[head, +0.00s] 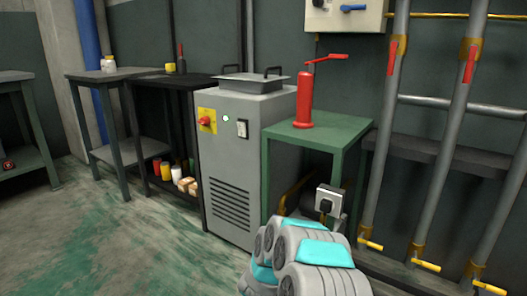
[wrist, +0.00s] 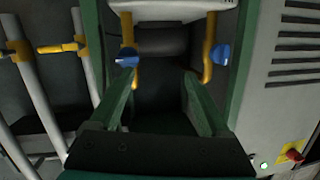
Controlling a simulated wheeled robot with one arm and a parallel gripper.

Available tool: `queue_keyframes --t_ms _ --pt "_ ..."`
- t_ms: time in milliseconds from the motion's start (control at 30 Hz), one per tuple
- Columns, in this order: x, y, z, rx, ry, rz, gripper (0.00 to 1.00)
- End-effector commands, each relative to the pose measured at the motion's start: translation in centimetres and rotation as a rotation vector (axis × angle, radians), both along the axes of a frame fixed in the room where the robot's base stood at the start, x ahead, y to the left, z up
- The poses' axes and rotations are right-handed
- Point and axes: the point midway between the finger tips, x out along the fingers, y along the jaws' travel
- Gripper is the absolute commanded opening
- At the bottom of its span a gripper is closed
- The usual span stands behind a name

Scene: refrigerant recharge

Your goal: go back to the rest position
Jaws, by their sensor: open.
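In the head view my grey and teal arm reaches up from the bottom, in front of the open lower part of the green table (head: 316,136). The wrist end is below the tabletop, and the fingers are mostly hidden there. A red hand pump or press (head: 304,100) stands upright on that table, apart from my gripper.
A grey cabinet (head: 232,165) with a red knob stands close on the left. Grey pipes (head: 450,120) with red and yellow handles rise on the right. A dark shelf table (head: 150,82) holds bottles and small boxes. The floor (head: 90,235) at left front is clear.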

Motion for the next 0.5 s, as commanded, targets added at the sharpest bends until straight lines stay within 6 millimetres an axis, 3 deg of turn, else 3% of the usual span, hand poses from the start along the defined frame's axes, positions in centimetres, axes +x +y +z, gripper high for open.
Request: queue_keyframes --t_ms 33,267,367,500 --pt "0.4 1.1 2.0 0.059 0.022 0.043 0.81" --pt "-0.5 7.3 7.2 0.265 0.182 0.275 0.81" --pt "-2.0 9.5 9.8 0.325 0.256 0.374 0.81" --pt "-5.6 11.8 13.3 0.376 0.374 0.503 0.81"
